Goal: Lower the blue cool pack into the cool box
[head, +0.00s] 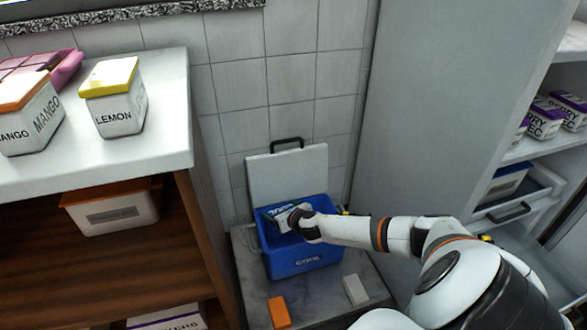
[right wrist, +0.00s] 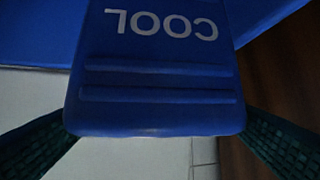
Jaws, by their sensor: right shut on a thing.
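My right gripper (head: 290,218) is at the box opening, shut on the blue cool pack (head: 277,210). In the right wrist view the pack (right wrist: 152,75) fills the middle, its COOL lettering upside down, between the two dark fingers (right wrist: 157,142). The gripper hides part of the pack, and I cannot tell how deep it sits in the box. My left gripper is not in view.
An orange block (head: 279,312) and a white block (head: 355,289) lie in front of the box. A tall grey panel (head: 440,110) and shelves are on the right.

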